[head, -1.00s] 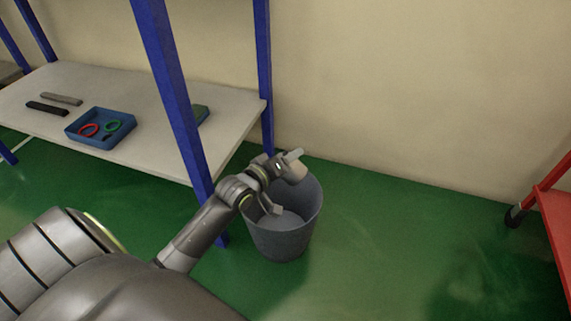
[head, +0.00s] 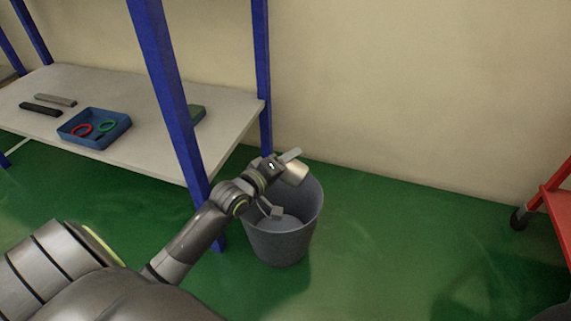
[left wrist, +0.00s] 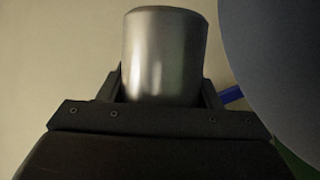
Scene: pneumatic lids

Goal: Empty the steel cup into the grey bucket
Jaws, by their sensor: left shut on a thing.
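The steel cup (head: 296,173) is held by my left gripper (head: 284,183) above the grey bucket (head: 283,245), near its back rim. The left wrist view shows the cup (left wrist: 165,55) close up between the two fingers, which are shut on it. The cup looks tilted over in the head view; its mouth and contents cannot be made out. A curved grey surface, likely the bucket (left wrist: 280,65), fills the right of the left wrist view. My right gripper is not in view.
A shelf (head: 90,85) with blue posts (head: 170,95) stands at left, close to my left arm. It holds a blue tray (head: 95,142) with red and green rings, and two bars. A red cart (head: 557,205) is at far right. The green floor between is clear.

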